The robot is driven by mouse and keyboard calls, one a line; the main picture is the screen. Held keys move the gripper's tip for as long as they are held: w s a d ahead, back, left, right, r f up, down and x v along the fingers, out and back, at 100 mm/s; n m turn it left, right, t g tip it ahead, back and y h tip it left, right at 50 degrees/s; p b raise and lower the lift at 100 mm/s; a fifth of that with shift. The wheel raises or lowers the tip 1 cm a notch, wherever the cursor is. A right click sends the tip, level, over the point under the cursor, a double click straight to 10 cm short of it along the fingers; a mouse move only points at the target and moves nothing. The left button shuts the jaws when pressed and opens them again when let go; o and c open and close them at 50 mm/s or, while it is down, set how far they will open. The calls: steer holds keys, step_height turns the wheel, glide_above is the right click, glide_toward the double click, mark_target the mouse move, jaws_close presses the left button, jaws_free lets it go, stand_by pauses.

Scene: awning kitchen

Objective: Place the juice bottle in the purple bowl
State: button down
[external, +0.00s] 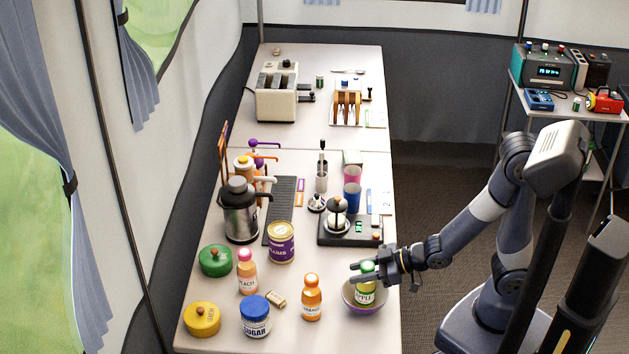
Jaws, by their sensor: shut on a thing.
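A green bottle labelled APPLE (366,296) stands upright at the purple bowl (350,304), near the table's right edge. Its lower part shows within the bowl's rim; I cannot tell whether its base touches the bowl. My gripper (362,274) reaches in from the right and is shut on this bottle near its upper part. The fingers hide some of the bottle. Two similar bottles stand to the left: an orange one labelled ORANGE (311,299) and a peach-coloured one labelled PEACH (247,274).
Left of the bowl are a blue-lidded sugar jar (255,318), a yellow pot (202,319), a green pot (215,260) and a purple plums can (281,243). A dark scale (368,236) stands behind the bowl. A steel jug (239,217) is farther left.

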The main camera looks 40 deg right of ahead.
steer(key=shift+f, duration=0.15)
steer(key=c, duration=1)
jaws_free()
steer(key=shift+r, duration=0.3)
steer(key=shift+p+v, duration=0.55)
steer(key=shift+v, duration=3.15)
steer(key=shift+o, duration=0.3)
steer(key=shift+f, duration=0.1)
